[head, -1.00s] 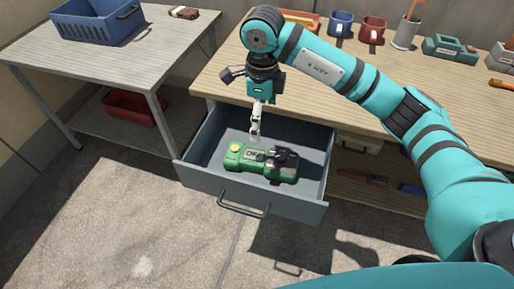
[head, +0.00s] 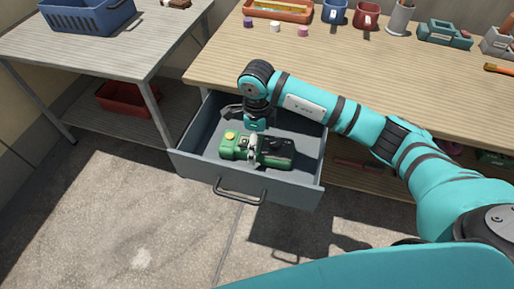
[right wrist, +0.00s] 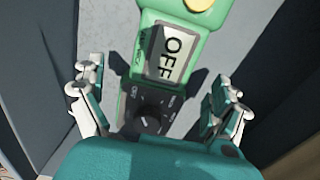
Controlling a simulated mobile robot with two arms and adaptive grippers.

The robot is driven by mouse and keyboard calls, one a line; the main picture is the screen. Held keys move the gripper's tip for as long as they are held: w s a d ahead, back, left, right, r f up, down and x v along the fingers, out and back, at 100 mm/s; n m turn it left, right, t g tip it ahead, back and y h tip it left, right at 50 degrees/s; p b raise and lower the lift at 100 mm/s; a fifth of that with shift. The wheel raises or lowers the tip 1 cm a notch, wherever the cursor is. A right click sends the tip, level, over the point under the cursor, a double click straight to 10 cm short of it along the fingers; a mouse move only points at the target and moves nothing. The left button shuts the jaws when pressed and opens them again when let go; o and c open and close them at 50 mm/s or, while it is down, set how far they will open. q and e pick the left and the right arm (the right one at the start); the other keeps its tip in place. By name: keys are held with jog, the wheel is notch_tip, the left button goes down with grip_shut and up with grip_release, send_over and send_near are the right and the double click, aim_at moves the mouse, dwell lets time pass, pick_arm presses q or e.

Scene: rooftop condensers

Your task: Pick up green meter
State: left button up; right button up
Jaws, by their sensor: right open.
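The green meter (head: 230,146) lies in the open grey drawer (head: 191,163) under the workbench. In the right wrist view the meter (right wrist: 205,19) shows a display reading OFF, a black dial and part of a yellow button. My right gripper (head: 252,160) is down in the drawer at the meter's middle. In the right wrist view the fingers of my right gripper (right wrist: 160,110) stand apart on either side of the meter's body, with a gap on each side. The gripper hides part of the meter in the head view. My left gripper is in neither view.
The drawer's walls stand close around the gripper. The workbench top (head: 230,57) overhangs the drawer's back. It holds an orange tray (head: 278,14), mugs and tools. A side table (head: 90,60) with a blue basket (head: 85,16) stands at the left. The floor in front is clear.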

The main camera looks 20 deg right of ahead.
notch_tip(320, 180, down, 3)
jog(key=c, duration=1.7)
